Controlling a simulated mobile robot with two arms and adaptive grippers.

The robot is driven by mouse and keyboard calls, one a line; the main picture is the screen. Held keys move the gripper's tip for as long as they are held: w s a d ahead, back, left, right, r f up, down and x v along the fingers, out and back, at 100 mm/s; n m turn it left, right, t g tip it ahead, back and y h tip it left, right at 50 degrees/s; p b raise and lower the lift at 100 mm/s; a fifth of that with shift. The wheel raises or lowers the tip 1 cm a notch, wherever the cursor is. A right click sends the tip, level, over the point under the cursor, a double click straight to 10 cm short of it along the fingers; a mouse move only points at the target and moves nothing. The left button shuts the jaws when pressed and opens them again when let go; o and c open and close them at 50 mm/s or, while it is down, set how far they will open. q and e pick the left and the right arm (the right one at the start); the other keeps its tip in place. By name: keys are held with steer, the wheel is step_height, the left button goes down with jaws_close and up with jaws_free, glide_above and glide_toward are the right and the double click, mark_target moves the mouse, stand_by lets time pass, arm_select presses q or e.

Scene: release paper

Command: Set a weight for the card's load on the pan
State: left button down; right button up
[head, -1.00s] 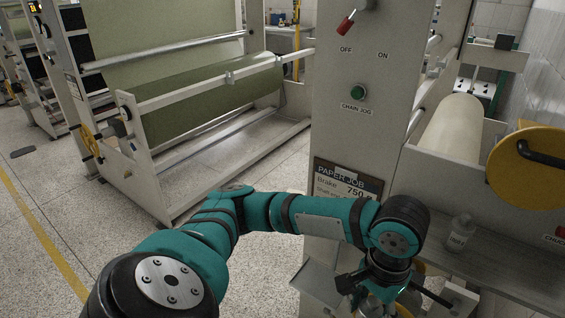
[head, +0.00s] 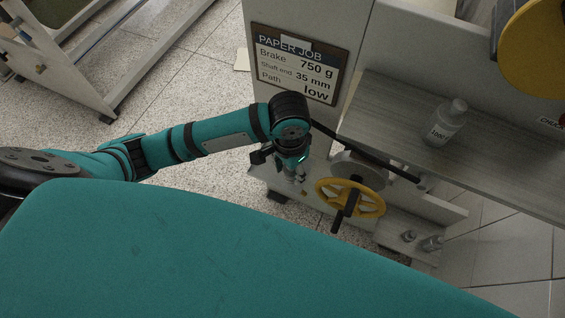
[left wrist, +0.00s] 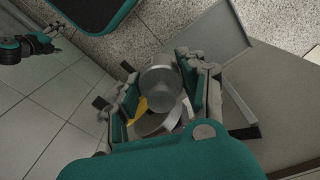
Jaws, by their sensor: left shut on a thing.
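The job card (head: 300,65) on the machine's side reads Brake 750 g, Shaft end 35 mm, Path low. My left gripper (head: 297,175) hangs beside the machine, left of the yellow handwheel. In the left wrist view it is shut on a silver cylindrical weight (left wrist: 160,82). A round grey disc shows below the weight there; I cannot tell if it is the pan or whether they touch. A bottle-shaped weight (head: 443,124), apparently marked 1000, stands on the shelf. Two small weights (head: 409,236) (head: 432,243) stand on the low ledge. My right gripper (left wrist: 50,40) seems to show at the wrist view's upper left, too small to read.
The yellow handwheel (head: 352,198) with its black handle is right of my left gripper. A dark lever (head: 370,155) slopes down rightward above it. The grey shelf (head: 385,110) juts out at right.

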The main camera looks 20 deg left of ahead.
arm_select(q)
steer(key=s+d+f+m+b, duration=0.1)
steer(key=s+d+f+m, duration=0.4)
steer(key=f, duration=0.5)
steer(key=shift+n, duration=0.5)
steer(key=w+a, duration=0.2)
steer(key=w, duration=0.2)
steer(key=w+a+f, duration=0.1)
steer(key=w+a, duration=0.1)
steer(key=w, duration=0.2)
steer(key=w+a+f, duration=0.1)
steer(key=w+a, duration=0.1)
steer(key=w, duration=0.2)
steer(key=shift+f, duration=0.15)
steer(key=shift+w+a, duration=0.25)
steer(key=shift+w, duration=0.35)
step_height(320, 180, down, 3)
steer(key=shift+w+f, duration=0.1)
steer(key=shift+f, duration=0.2)
arm_select(e)
steer(key=shift+s+d+f, duration=0.2)
steer(key=shift+s+f, duration=0.25)
steer(key=shift+s, duration=0.1)
steer(key=shift+s+d+f, duration=0.15)
steer(key=shift+s+f, duration=0.3)
steer(key=shift+s, duration=0.05)
arm_select(q)
steer(key=shift+f, duration=0.15)
